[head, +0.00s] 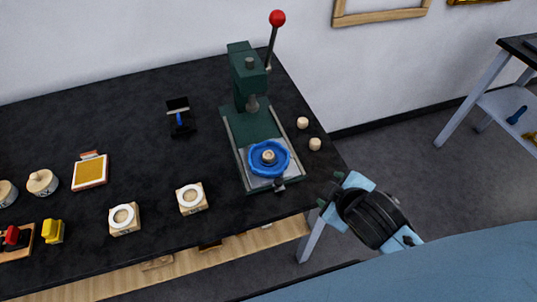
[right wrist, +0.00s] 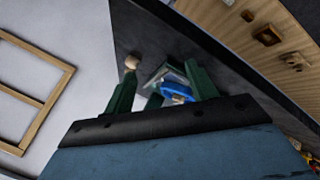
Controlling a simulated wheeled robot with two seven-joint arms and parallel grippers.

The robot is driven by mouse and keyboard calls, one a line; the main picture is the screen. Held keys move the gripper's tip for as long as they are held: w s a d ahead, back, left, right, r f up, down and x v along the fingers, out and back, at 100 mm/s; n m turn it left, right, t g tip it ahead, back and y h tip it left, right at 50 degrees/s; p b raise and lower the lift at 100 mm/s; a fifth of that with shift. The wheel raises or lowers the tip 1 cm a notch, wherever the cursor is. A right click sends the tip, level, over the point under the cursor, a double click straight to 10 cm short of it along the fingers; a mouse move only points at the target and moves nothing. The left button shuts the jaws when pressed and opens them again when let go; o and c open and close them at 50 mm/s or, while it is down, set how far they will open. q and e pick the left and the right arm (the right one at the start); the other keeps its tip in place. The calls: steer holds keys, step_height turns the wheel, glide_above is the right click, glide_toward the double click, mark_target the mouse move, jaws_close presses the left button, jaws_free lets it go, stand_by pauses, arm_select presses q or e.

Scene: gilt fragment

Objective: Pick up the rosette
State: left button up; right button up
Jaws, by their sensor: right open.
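A small round tan piece (head: 268,156) sits inside a thick blue ring (head: 268,159) on the pale plate of a green press (head: 250,120); it may be the rosette, but its relief is too small to make out. The blue ring also shows between the fingers in the right wrist view (right wrist: 177,92). My right gripper (head: 329,190) is open and empty, off the table's right edge, to the right of and nearer than the press plate. Its two green fingers stand apart in the right wrist view (right wrist: 160,68). My left gripper is in neither view.
The press has a tall lever with a red knob (head: 277,18). Two small wooden knobs (head: 302,123) (head: 315,144) stand right of it. Two wooden blocks with white rings (head: 124,219) (head: 191,198) stand on the black table (head: 90,115) to its left. A gold pad (head: 90,171) lies further left.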

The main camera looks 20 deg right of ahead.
mark_target(271, 156)
steer(key=w+a+r+n+t+y, duration=0.25)
steer(key=w+n+y, duration=0.2)
steer(key=n, duration=0.85)
steer(key=w+a+r+n+t+y, duration=0.1)
steer(key=w+r+n+t+y, duration=0.4)
steer(key=n, duration=0.8)
step_height(271, 156, down, 6)
steer(key=d+n+g+y, duration=0.2)
steer(key=n+g, duration=0.5)
steer(key=n, duration=0.4)
steer(key=shift+t, duration=0.25)
steer(key=p+x, duration=0.2)
steer(key=x, duration=0.3)
steer(key=shift+w+a+f, duration=0.1)
steer(key=shift+a+f, duration=0.05)
steer(key=shift+a, duration=0.3)
steer(key=shift+p+x, duration=0.3)
steer(key=shift+x, duration=2.75)
steer(key=shift+s+f, duration=0.1)
steer(key=shift+s, duration=0.1)
steer(key=shift+f, duration=0.1)
steer(key=c, duration=1.1)
